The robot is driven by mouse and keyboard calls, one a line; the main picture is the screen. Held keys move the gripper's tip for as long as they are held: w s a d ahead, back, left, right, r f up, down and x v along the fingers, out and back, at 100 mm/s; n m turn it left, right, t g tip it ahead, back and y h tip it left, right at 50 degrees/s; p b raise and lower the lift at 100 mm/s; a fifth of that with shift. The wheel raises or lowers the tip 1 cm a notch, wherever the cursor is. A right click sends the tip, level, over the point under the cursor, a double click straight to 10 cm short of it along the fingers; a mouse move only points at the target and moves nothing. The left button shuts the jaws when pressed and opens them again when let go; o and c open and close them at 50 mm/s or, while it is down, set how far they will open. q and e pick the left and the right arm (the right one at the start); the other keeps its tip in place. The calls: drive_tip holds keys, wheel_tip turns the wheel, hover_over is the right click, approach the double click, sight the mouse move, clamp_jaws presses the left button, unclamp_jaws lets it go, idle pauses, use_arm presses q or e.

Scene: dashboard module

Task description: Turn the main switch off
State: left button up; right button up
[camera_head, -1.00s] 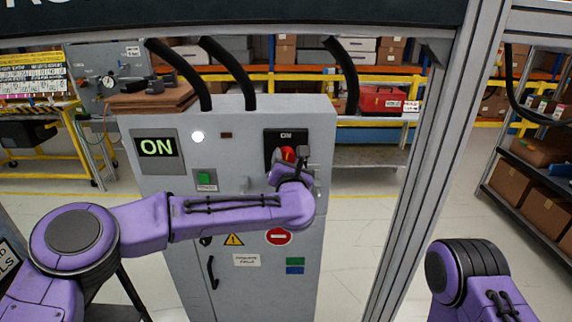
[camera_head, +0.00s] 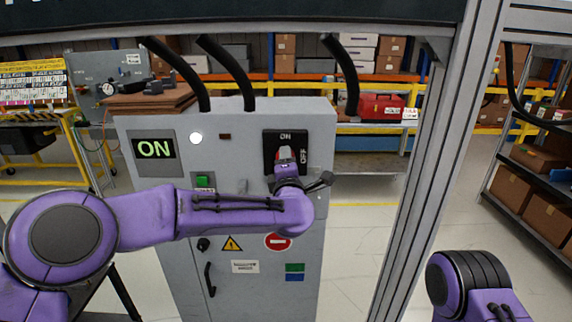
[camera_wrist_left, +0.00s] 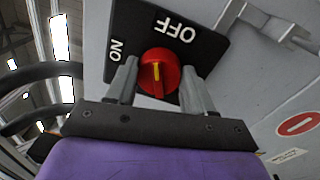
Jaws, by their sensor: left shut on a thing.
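The main switch is a red rotary knob (camera_wrist_left: 160,72) with a yellow mark, on a black plate (camera_wrist_left: 205,48) lettered ON and OFF. The yellow mark points between the two words in the wrist view. My left gripper (camera_wrist_left: 158,88) is shut on the knob, one grey finger on each side. The display (camera_head: 155,149) reads ON. My right gripper is out of view.
A white lamp (camera_head: 196,137) is lit beside the display. A metal post (camera_head: 418,160) stands right of the cabinet. Black cables (camera_head: 232,72) rise from the cabinet top.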

use_arm(q)
drive_tip(key=m, duration=0.5)
drive_tip(key=shift+f+h, duration=0.1)
drive_tip(key=shift+h, duration=0.2)
drive_tip(key=shift+m, duration=0.3)
drive_tip(key=o, duration=1)
drive_tip(key=shift+o, duration=0.2)
drive_tip(key=shift+s, duration=0.1)
drive_tip(key=s+b, duration=0.3)
drive_tip(key=s, duration=0.7)
drive_tip(key=shift+s+f+b, duration=0.2)
drive_tip(key=shift+f+b, duration=0.15)
drive_tip(key=shift+f, duration=0.05)
